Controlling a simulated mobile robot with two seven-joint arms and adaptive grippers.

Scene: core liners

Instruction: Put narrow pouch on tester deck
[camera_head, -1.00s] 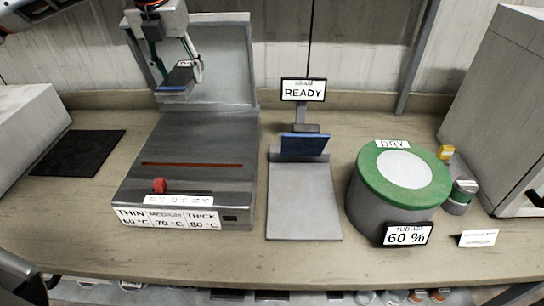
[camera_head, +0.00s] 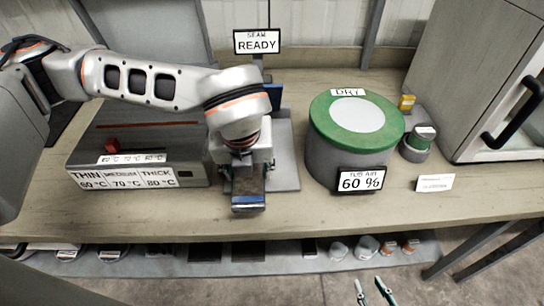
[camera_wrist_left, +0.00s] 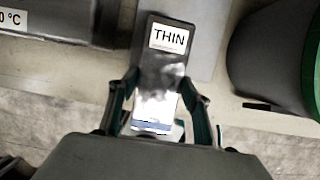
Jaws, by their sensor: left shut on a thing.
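The narrow pouch (camera_wrist_left: 165,65) is a dark grey strip with a white THIN label, seen in the left wrist view. My left gripper (camera_wrist_left: 159,84) is shut on it, one finger at each side. In the head view the pouch (camera_head: 248,203) hangs below my left gripper (camera_head: 247,176), over the front part of the tester deck. The tester deck (camera_head: 284,155) is a flat grey plate, partly hidden by my left arm. I cannot tell whether the pouch touches it. My right gripper (camera_head: 374,290) shows its two fingertips apart at the bottom edge, empty.
The SEAM READY sign (camera_head: 257,41) stands behind the deck. A sealer (camera_head: 150,148) with temperature labels is to the left. A round green-lidded tub (camera_head: 350,130) marked DRY is to the right. A grey cabinet (camera_head: 490,70) stands at far right. The bench front is mostly clear.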

